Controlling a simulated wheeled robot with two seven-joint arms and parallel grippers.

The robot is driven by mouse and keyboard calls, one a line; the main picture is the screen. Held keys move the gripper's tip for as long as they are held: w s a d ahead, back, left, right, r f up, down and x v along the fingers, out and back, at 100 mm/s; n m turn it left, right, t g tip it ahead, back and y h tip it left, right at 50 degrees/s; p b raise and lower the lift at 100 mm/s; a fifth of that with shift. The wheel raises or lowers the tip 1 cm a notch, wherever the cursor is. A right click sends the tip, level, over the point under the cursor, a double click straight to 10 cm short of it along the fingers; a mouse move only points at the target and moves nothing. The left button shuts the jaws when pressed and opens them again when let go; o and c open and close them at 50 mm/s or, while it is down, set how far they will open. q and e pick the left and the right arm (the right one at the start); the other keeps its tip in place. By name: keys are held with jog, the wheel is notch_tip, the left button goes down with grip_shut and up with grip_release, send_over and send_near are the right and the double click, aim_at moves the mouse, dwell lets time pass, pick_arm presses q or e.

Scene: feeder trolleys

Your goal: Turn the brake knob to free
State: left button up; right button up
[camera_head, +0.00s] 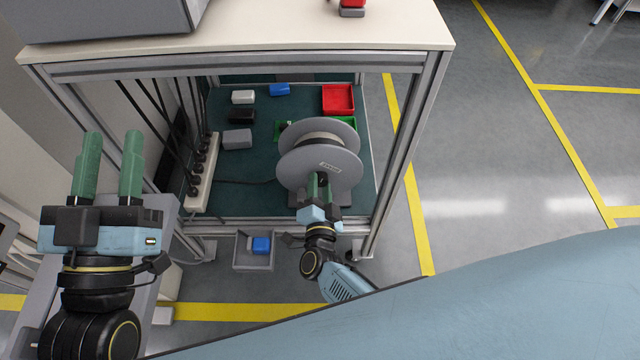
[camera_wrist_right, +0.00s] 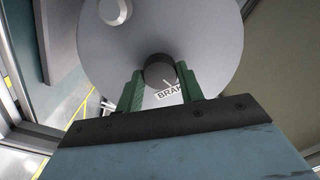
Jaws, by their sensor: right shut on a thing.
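A large grey reel (camera_head: 320,165) stands upright on the green lower shelf inside the trolley frame. In the right wrist view the reel's flange (camera_wrist_right: 165,35) fills the top, with a dark round brake knob (camera_wrist_right: 159,71) near its lower middle. A label reading "BRAK", partly covered, sits just below the knob. My right gripper (camera_wrist_right: 160,90) is shut on the knob, one green finger on each side; in the head view it reaches the reel's near side. My left gripper (camera_head: 108,150) is open and empty, raised in front of the trolley's left side.
A power strip (camera_head: 203,175) with cables runs along the shelf's left. Red bin (camera_head: 338,99), grey box (camera_head: 237,139) and small boxes lie behind. Frame posts stand close on both sides of my right arm. A small grey tray (camera_head: 253,262) holds a blue item below.

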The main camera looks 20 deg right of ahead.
pick_arm(q)
jog(key=shift+w+a+f+g+y+p, duration=0.1)
jog(key=shift+w+f+g+y+p, duration=0.15)
jog(key=shift+f+g, duration=0.6)
jog(key=shift+w+a+f+g+y+p, duration=0.15)
jog(key=shift+w+f+g, duration=0.3)
jog(key=shift+f, duration=0.6)
pick_arm(e)
jog(key=shift+n, duration=1.9)
pick_arm(q)
jog(key=shift+s, duration=0.15)
pick_arm(e)
jog(key=o, duration=1)
